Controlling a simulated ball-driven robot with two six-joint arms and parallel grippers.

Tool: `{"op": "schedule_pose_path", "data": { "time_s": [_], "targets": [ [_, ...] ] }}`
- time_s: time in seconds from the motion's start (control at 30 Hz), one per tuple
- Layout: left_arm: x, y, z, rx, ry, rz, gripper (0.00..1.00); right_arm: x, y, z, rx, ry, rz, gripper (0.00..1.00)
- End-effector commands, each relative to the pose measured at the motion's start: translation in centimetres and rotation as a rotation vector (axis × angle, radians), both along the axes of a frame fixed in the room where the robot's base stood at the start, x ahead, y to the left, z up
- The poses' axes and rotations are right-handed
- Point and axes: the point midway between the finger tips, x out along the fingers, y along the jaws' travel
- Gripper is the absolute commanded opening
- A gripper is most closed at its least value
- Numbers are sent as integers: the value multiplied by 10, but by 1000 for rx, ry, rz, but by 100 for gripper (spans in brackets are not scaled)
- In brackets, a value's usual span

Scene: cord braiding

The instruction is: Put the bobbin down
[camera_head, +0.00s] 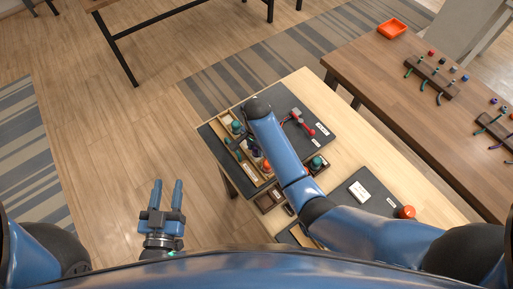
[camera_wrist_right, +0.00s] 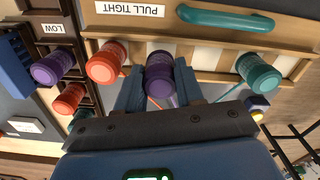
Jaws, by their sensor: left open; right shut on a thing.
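In the right wrist view my right gripper (camera_wrist_right: 159,90) is shut on a purple bobbin (camera_wrist_right: 160,72), one finger on each side of it. The bobbin is over or in a wooden tray (camera_wrist_right: 215,52) with pale compartments; I cannot tell whether it touches the tray. An orange bobbin (camera_wrist_right: 104,64) is close to its left and a teal bobbin (camera_wrist_right: 258,72) is further right. In the head view my right arm hides the right gripper and the held bobbin. My left gripper (camera_head: 166,190) is open and empty, over the floor left of the table.
Another purple bobbin (camera_wrist_right: 50,68) and a lower orange bobbin (camera_wrist_right: 69,98) stand at the left by a "LOW" label. A teal handle-like bar (camera_wrist_right: 225,18) lies beside the "PULL TIGHT" label. Red-handled tool (camera_head: 303,122) lies on the dark mat. Bare wood (camera_head: 350,140) lies right of it.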

Motion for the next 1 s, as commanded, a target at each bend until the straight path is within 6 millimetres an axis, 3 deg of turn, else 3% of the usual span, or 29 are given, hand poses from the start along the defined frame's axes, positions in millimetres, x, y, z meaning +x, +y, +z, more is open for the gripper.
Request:
{"op": "schedule_pose_path", "data": {
  "time_s": [0.13, 0.67, 0.7, 0.77, 1.0],
  "targets": [
    [0, 0, 1, 0, 0, 0, 43, 0, 0, -12, -1, 1, 0, 6],
    [0, 0, -2, 0, 0, 0, 43, 0, 0, -20, 1, -1, 0, 6],
    [0, 0, -2, 0, 0, 0, 43, 0, 0, -20, 1, -1, 0, 38],
    [0, 0, -2, 0, 0, 0, 43, 0, 0, -19, 1, -1, 0, 47],
    [0, 0, -2, 0, 0, 0, 43, 0, 0, -19, 0, 0, 0, 47]
  ]
}}
